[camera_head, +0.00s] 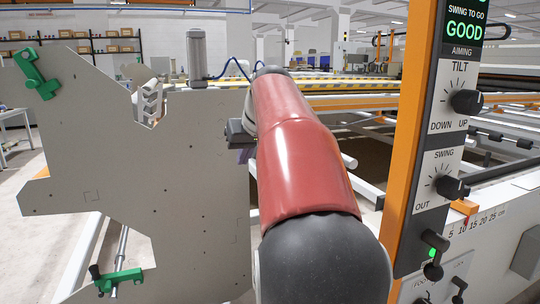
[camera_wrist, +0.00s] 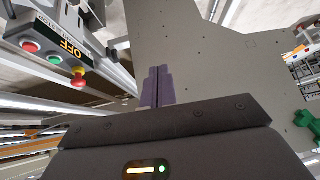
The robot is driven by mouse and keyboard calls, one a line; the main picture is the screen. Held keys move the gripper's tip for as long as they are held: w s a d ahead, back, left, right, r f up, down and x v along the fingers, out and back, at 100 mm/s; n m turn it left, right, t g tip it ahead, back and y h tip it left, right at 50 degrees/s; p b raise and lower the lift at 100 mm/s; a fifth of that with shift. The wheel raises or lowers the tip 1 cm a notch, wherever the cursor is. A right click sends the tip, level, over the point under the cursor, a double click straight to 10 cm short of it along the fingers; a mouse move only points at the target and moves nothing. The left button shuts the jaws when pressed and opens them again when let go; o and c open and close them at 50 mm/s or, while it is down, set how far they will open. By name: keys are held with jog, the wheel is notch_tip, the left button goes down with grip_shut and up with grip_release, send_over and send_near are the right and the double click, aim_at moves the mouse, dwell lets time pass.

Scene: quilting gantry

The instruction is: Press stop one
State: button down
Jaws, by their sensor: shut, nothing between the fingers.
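A grey control box (camera_wrist: 42,28) shows at the upper left of the wrist view. It carries a red button (camera_wrist: 29,46), a green button (camera_wrist: 55,60) and a red mushroom stop button (camera_wrist: 78,74) on a yellow base, beside a yellow OFF label (camera_wrist: 73,48). I cannot tell whether this is stop one. My gripper (camera_wrist: 158,72) has its purple fingers shut together and empty, apart from the buttons and to their right. In the head view my gripper (camera_head: 243,156) is mostly hidden behind my red arm.
A large grey plate (camera_head: 190,185) with green clamps (camera_head: 36,75) stands left of my arm and behind the fingers in the wrist view. An orange-edged post (camera_head: 408,160) with tilt (camera_head: 467,101) and swing (camera_head: 452,189) knobs stands at right. White rails lie beyond.

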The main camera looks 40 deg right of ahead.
jog(key=d+r+t+h+p, duration=0.1)
jog(key=d+r, duration=0.2)
jog(key=d, duration=2.2)
jog(key=shift+m+h, duration=0.3)
jog(key=shift+h, duration=0.1)
jog(key=shift+w+f, duration=0.1)
jog(key=shift+w, duration=0.05)
jog(key=x, duration=1)
jog(key=shift+w+f, duration=0.1)
jog(key=shift+w, duration=0.05)
jog(key=shift+f, duration=0.4)
jog(key=shift+f+b, duration=0.7)
jog(key=shift+f, duration=0.7)
jog(key=shift+f, duration=0.15)
